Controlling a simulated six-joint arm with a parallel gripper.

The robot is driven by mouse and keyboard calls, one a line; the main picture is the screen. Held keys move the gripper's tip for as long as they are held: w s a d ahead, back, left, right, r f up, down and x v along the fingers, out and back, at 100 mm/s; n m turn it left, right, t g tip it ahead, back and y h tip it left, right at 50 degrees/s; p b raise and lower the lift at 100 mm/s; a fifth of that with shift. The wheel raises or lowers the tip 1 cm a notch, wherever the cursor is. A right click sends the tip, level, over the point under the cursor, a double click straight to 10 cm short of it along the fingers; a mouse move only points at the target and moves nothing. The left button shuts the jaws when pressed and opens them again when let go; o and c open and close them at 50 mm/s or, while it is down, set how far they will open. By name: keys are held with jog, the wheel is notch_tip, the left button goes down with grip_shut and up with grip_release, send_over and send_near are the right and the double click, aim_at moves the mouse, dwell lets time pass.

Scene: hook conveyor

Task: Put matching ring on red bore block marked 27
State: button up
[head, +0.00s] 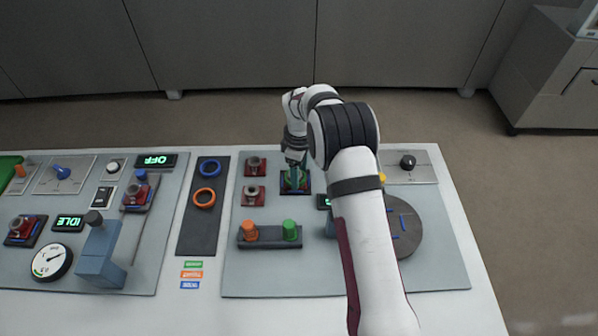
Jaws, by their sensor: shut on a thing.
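My gripper (295,163) points down at a dark square fixture (285,191) right of the small red blocks. It is shut on a green part (295,180), whose shape is mostly hidden by the fingers; I cannot tell whether it touches the fixture. A blue ring (210,168) and an orange ring (204,198) lie on the dark strip. Red blocks with grey round tops stand on the right panel, one at the back (255,165) and one in front of it (253,194). More red blocks sit on the left panel, at its right side (138,195) and left side (22,230). No number 27 is legible.
A dark holder (270,243) carries an orange cap (250,230) and a green cap (290,229). A grey turntable (408,243) is right of my arm. The left panel has a blue lever box (98,258), a gauge (52,261) and displays reading OFF and IDLE.

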jog(key=o, duration=1.4)
jog(key=shift+o, duration=0.2)
jog(key=shift+r, duration=0.1)
notch_tip(320, 180, up, 7)
